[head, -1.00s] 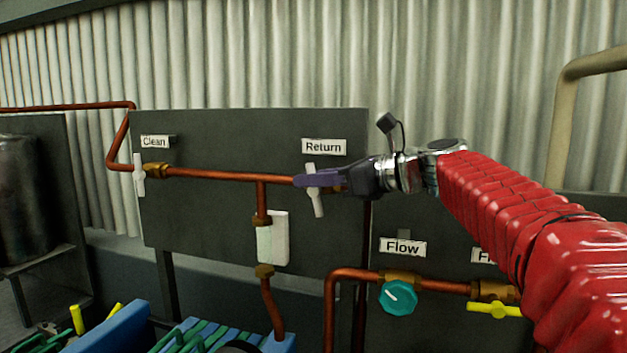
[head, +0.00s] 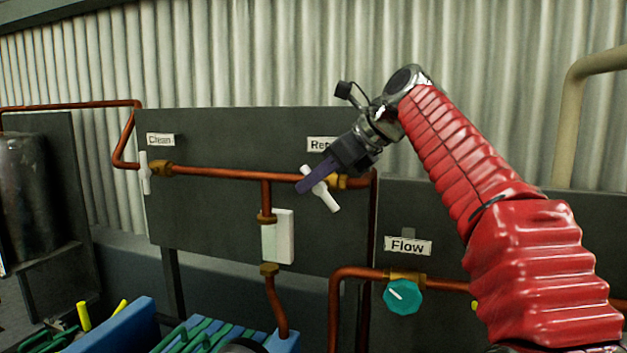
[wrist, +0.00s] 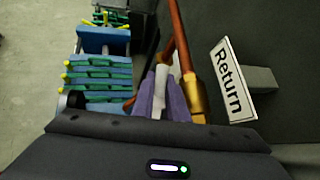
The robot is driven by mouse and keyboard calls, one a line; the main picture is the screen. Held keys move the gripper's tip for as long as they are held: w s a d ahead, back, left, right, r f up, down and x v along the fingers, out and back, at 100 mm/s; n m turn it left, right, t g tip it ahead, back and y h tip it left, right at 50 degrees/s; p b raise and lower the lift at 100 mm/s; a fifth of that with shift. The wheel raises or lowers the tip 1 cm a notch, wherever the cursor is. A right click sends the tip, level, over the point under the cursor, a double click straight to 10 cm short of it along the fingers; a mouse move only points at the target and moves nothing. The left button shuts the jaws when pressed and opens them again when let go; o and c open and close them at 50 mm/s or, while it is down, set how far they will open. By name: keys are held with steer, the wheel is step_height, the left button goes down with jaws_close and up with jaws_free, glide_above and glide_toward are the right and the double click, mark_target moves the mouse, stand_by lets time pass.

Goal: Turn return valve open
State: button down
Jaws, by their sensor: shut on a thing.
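The return valve has a white handle (head: 327,197) on the copper pipe, below the partly covered Return label (head: 321,144). The handle is tilted, its lower end pointing down and right. My gripper (head: 314,178), with purple fingers, comes from the upper right and is shut on the handle. In the wrist view the white handle (wrist: 160,100) sits between the purple fingers (wrist: 162,108), beside the brass fitting (wrist: 192,92). The Return label (wrist: 231,78) is to the right there.
The clean valve (head: 145,172) has an upright white handle at the left. A teal Flow knob (head: 403,296) is at the lower right. A white box (head: 284,237) hangs below the pipe. Blue and green machinery (head: 215,335) stands at the bottom.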

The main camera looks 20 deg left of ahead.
steer(key=shift+a+f+h, duration=0.1)
steer(key=shift+a+h, duration=0.05)
steer(key=shift+h, duration=0.35)
stand_by(0.4)
steer(key=c, duration=1.7)
jaws_free()
steer(key=shift+c, duration=0.2)
steer(key=v, duration=0.7)
steer(key=shift+d, duration=0.2)
